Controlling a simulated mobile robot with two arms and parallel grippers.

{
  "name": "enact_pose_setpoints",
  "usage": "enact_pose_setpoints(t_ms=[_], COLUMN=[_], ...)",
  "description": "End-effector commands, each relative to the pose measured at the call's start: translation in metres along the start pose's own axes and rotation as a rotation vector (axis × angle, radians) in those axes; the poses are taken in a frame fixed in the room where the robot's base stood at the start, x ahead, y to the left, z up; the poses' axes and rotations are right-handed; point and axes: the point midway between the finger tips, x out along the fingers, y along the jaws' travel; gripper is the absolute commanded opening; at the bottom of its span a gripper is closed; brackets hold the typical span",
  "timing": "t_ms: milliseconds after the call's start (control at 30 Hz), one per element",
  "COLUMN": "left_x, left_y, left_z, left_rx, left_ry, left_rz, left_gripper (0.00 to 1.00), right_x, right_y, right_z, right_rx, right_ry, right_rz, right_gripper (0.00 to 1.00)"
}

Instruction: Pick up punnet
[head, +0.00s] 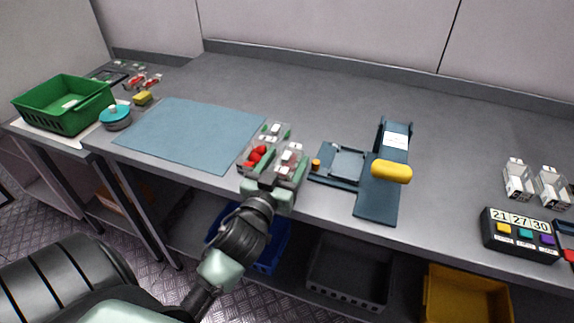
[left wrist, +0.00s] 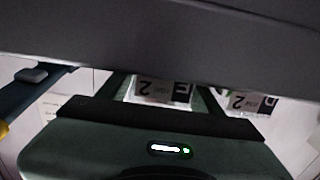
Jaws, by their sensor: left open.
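Clear punnets stand near the front edge of the table. One punnet (head: 257,155) holds red berries, and another punnet (head: 290,160) is close to its right. My left gripper (head: 272,178) is open at their near side; its palm and arm cover their lower front. In the left wrist view, one punnet's label (left wrist: 160,92) shows between the two fingers, and a second label (left wrist: 248,103) shows outside the right finger. I cannot tell whether the fingers touch a punnet. My right gripper is not in view.
A blue mat (head: 190,135) lies left of the punnets, with a green basket (head: 100,100) beyond. A blue device with a yellow handle (head: 392,172) stands just right. A black numbered box (head: 520,250) and white holders (head: 517,180) are far right. Bins sit below the table.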

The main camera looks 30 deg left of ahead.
Motion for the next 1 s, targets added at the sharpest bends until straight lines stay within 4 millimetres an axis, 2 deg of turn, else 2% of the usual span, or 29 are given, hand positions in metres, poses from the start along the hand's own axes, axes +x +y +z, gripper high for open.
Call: enact_pose_setpoints(t_ms=[100,300,500,800,1000], left_x=[0.007,0.007,0.007,0.007,0.007], left_y=[0.0,0.0,0.0,0.0,0.0], left_z=[0.0,0.001,0.001,-0.003,-0.022], left_rx=[-0.001,-0.001,-0.001,-0.001,0.001], left_ry=[0.0,-0.001,-0.001,0.001,0.004], left_rz=[0.0,-0.001,-0.001,0.0,0.0], left_gripper=[0.65,0.65,0.1,0.09,0.09], right_x=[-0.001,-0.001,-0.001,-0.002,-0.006], right_y=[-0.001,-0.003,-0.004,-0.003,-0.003], right_z=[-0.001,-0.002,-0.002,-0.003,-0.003], right_rx=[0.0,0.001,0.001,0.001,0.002], right_ry=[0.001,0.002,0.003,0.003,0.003], right_rz=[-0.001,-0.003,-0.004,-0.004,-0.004], right_gripper=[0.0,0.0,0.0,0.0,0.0])
